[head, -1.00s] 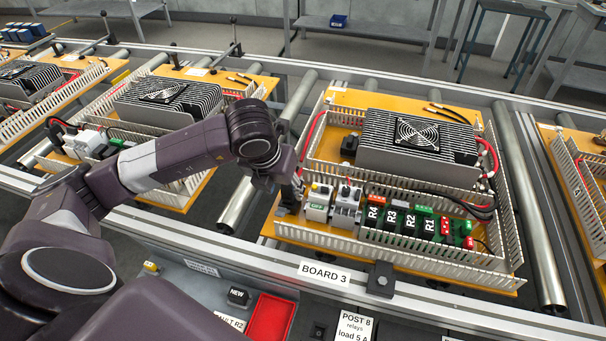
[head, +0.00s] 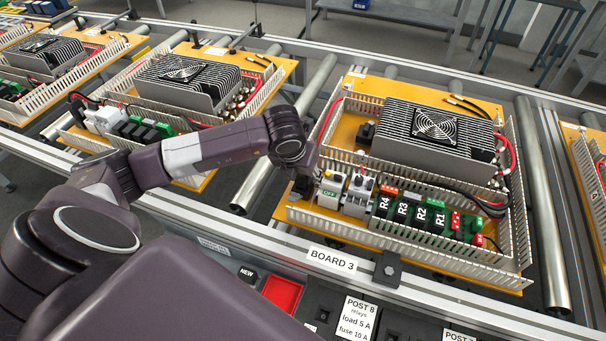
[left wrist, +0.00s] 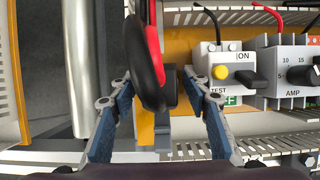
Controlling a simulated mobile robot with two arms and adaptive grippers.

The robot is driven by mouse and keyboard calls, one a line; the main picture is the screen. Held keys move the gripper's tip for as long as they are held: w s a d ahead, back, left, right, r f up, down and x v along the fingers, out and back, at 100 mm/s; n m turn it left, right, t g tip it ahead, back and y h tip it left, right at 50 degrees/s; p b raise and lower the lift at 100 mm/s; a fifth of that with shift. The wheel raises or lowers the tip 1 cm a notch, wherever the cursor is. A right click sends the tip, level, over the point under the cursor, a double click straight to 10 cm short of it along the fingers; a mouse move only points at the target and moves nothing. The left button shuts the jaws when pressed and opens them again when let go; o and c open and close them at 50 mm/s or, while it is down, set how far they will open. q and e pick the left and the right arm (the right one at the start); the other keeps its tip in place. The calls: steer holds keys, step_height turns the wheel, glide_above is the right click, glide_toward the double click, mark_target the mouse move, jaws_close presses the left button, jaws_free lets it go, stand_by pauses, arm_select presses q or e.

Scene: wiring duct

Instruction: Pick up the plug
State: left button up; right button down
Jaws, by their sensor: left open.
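In the left wrist view, a dark plug-like body (left wrist: 166,88) with a thick black cable and a red cable (left wrist: 153,48) lies between the fingers of my left gripper (left wrist: 155,82). The gripper is open, with one blue finger on each side; the left finger is close to the black cable. I cannot tell whether either finger touches. In the head view, my left gripper (head: 303,186) is at the left end of the board marked BOARD 3, beside the grey breaker, and hides the plug. My right gripper is not in view.
A grey breaker with a yellow test button (left wrist: 221,72) stands close right of the gripper, then an AMP dial unit (left wrist: 292,70). Slotted duct walls (head: 400,243) surround the board's parts. A metal roller (left wrist: 88,70) lies left of the board. A finned heatsink (head: 432,138) stands behind.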

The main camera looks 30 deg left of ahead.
arm_select(q)
jaws_close()
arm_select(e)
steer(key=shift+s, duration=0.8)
arm_select(q)
steer(key=shift+r, duration=0.1)
steer(key=shift+w+r, duration=0.15)
steer(key=shift+r, duration=0.45)
step_height(320, 180, up, 19)
steer(key=b, duration=0.1)
steer(key=shift+f+b, duration=0.15)
steer(key=shift+b, duration=0.15)
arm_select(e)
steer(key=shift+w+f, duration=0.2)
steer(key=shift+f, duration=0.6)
